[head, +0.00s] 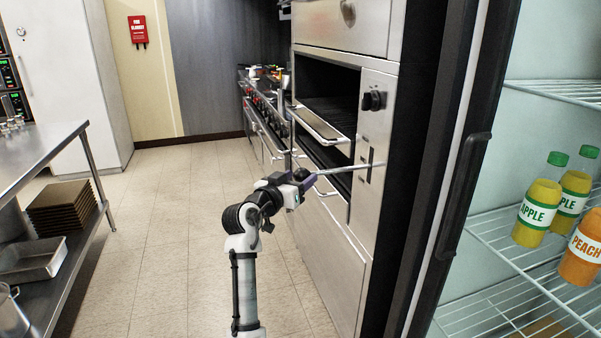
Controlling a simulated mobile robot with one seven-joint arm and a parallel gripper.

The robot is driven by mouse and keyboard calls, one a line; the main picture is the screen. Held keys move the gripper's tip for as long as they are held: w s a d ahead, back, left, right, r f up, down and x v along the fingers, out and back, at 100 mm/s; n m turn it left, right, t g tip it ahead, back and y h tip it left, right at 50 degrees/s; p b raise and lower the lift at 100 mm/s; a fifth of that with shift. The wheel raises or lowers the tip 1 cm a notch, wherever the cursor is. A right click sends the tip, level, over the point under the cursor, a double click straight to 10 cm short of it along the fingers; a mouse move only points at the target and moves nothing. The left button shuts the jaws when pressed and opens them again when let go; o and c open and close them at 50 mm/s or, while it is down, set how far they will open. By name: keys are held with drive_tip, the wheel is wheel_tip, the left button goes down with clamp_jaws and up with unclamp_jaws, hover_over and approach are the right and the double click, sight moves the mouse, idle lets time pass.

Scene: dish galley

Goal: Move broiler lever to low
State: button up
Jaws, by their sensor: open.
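The broiler (378,135) is a steel unit on the right with open dark shelves on its left and a control panel on its right. A thin pale lever (345,168) sticks out from a dark vertical slot (370,165) low on that panel. It points left, toward my gripper. My gripper (314,184) is open at the outer end of the lever. I cannot tell whether the lever end lies between the fingers or touches them. The fingers are small and partly hidden by the wrist. No level markings by the slot are readable.
A black knob (374,100) sits above the slot. A pull-out tray (322,125) juts from the upper broiler opening. An open refrigerator door (440,180) stands close on the right, with bottles (538,213) inside. A steel table (40,150) stands left. The floor between is clear.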

drive_tip(key=shift+x, duration=0.85)
drive_tip(key=shift+c, duration=0.5)
drive_tip(key=shift+a+r, duration=0.1)
drive_tip(key=c, duration=1.1)
drive_tip(key=shift+n+t, duration=0.8)
drive_tip(key=shift+n, duration=0.1)
drive_tip(key=f+b, duration=0.2)
drive_tip(key=b, duration=0.1)
drive_tip(key=f+b, duration=0.6)
drive_tip(key=shift+w+d+f+b, duration=0.1)
drive_tip(key=shift+d+b, duration=0.2)
drive_tip(key=shift+b, duration=0.05)
drive_tip(key=shift+c, duration=0.2)
drive_tip(key=shift+d+f+b, duration=0.15)
drive_tip(key=shift+f+b, duration=0.3)
